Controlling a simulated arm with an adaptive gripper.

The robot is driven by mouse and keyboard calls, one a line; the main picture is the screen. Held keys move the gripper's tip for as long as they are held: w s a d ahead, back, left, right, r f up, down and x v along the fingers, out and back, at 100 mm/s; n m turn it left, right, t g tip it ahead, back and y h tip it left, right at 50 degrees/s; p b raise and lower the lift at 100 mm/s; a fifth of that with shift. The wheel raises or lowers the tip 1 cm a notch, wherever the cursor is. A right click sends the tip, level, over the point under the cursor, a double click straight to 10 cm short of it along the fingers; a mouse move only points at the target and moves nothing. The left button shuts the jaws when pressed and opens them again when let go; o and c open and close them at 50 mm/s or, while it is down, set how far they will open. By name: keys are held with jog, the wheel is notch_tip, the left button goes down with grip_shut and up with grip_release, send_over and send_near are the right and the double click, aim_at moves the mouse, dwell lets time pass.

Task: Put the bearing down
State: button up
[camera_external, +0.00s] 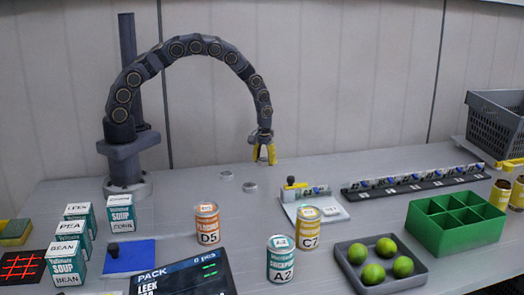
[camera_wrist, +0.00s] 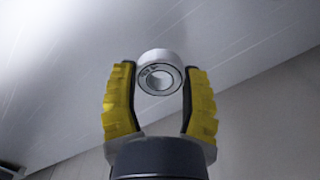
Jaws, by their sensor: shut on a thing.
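The bearing (camera_wrist: 159,76) is a silver-grey ring with a dark-edged face and a central hole. In the wrist view it sits between the tips of the two yellow-padded fingers of my gripper (camera_wrist: 160,85), which is shut on it. In the external view my gripper (camera_external: 264,158) hangs fingers-down above the back middle of the grey table (camera_external: 330,180). The held bearing is too small to make out there. Two small grey rings, one (camera_external: 226,175) farther back and another (camera_external: 250,187) nearer, lie on the table to the lower left of my gripper.
Right of the rings is a pale plate (camera_external: 325,215) with a cylinder and black knob. A black rack (camera_external: 415,180) runs behind a green divided box (camera_external: 455,225). Cans D5 (camera_external: 207,222), C7 (camera_external: 309,228) and A2 (camera_external: 281,259) stand in front.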

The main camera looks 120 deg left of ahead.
aim_at(266, 174)
jog(key=shift+w+a+f, duration=0.2)
jog(key=shift+f, duration=1.6)
jog(key=shift+f, duration=0.2)
jog(key=o, duration=1)
jog(key=shift+o, duration=0.2)
notch_tip(266, 174, up, 12)
jog(key=shift+r, duration=0.2)
